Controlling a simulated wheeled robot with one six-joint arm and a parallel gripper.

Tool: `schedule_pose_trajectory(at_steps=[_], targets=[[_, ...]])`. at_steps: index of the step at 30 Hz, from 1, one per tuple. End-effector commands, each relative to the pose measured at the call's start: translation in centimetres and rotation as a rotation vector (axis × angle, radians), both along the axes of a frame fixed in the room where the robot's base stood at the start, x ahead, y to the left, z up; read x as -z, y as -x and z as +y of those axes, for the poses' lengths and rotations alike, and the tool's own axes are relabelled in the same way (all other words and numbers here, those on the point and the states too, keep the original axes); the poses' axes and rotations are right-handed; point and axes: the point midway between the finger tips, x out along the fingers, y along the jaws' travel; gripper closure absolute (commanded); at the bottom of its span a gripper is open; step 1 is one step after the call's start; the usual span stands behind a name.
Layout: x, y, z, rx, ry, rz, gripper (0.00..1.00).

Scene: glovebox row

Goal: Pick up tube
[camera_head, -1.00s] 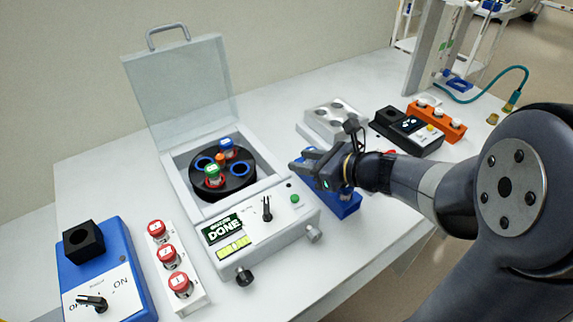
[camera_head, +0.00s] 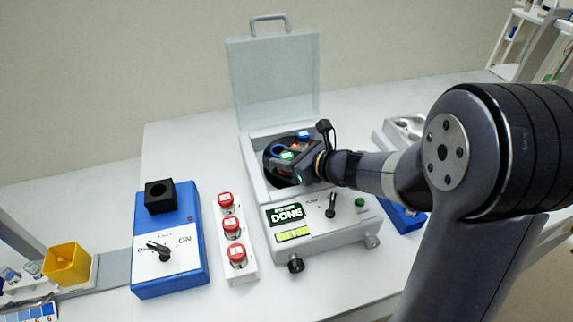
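The centrifuge (camera_head: 322,228) stands open, with its clear lid (camera_head: 275,80) raised and its display reading DONE. In its black rotor (camera_head: 270,164) are a green-capped tube (camera_head: 288,155) and a blue-capped tube (camera_head: 303,134). My gripper (camera_head: 292,166) is over the right part of the rotor, close beside the green-capped tube. It partly covers the rotor and the lower part of that tube. The gap between its fingers is not clear, nor whether they touch the tube.
A blue device (camera_head: 172,281) with a black block (camera_head: 160,196) and an ON/OFF knob stands left of the rack. A yellow container (camera_head: 67,264) is at far left. A grey tray (camera_head: 407,125) lies behind my arm. The bench's back left is clear.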

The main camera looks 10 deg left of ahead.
Motion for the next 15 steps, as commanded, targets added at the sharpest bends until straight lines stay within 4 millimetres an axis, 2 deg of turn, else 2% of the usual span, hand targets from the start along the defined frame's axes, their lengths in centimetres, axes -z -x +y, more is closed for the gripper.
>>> schedule_pose_trajectory(at_steps=[5,15], targets=[[0.0,0.01,-0.02,0.0,0.0,0.0,0.66],[0.0,0.03,-0.03,0.0,0.0,0.0,0.92]])
